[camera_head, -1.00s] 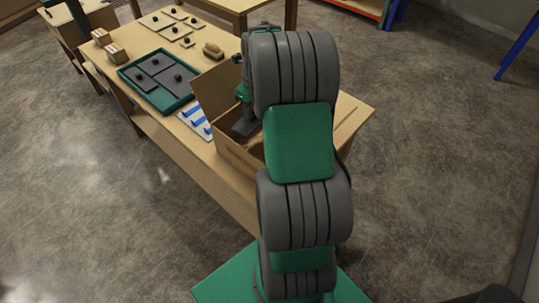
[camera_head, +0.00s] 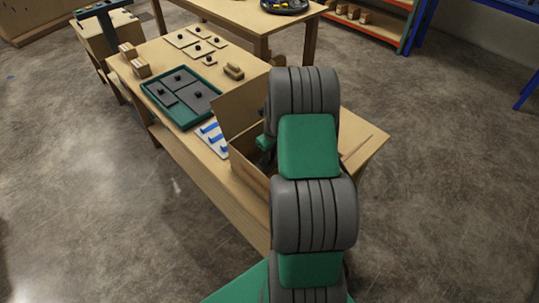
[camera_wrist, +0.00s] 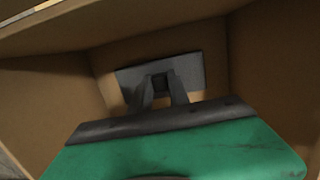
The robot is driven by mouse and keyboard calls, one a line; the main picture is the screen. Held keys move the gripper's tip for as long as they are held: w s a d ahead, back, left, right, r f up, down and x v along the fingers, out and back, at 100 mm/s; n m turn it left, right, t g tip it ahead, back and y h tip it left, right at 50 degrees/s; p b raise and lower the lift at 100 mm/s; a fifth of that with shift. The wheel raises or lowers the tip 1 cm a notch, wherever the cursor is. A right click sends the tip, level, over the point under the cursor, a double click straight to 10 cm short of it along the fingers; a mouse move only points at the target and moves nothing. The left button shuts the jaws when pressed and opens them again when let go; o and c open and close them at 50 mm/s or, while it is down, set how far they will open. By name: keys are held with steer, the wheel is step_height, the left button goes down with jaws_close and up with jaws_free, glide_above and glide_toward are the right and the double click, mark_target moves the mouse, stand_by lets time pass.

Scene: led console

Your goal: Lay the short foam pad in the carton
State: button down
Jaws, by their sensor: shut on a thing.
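The carton (camera_head: 248,172) stands open on the table, with a tall flap raised at its far left side; my arm covers much of it. In the wrist view its brown inner wall (camera_wrist: 52,105) surrounds my gripper. My gripper (camera_wrist: 161,90) is inside the carton, shut on the dark knob of a grey foam pad (camera_wrist: 191,71). The pad looks roughly level, near the carton's bottom. Whether it touches the bottom is hard to tell. In the head view the pad and fingertips are hidden by the carton and my arm.
A green tray (camera_head: 152,94) with several grey knobbed pads lies left of the carton. A white sheet with blue strips (camera_head: 211,133) sits between them. Pale wooden knobbed plates (camera_head: 182,39), a wooden block (camera_head: 233,71) and small blocks (camera_head: 128,50) lie farther back.

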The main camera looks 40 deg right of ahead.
steer(key=c, duration=1.2)
jaws_free()
steer(key=shift+c, duration=0.2)
steer(key=shift+r, duration=0.3)
step_height(320, 180, up, 11)
steer(key=s+b, duration=0.2)
steer(key=a+r+n, duration=0.5)
steer(key=a+n, duration=0.1)
steer(key=n, duration=0.1)
steer(key=s+a+r+n, duration=0.2)
steer(key=s+a+n, duration=0.2)
steer(key=n, duration=0.5)
steer(key=s+a+r+n+t, duration=0.1)
steer(key=s+a+n, duration=0.3)
steer(key=a+n, duration=0.4)
steer(key=s+a+r+n+t, duration=0.1)
steer(key=s+a+r+n, duration=0.2)
steer(key=n, duration=0.7)
steer(key=s+a, duration=0.2)
steer(key=a, duration=0.1)
steer(key=shift+a+n+p, duration=0.25)
steer(key=shift+n+p, duration=0.05)
steer(key=shift+r, duration=0.1)
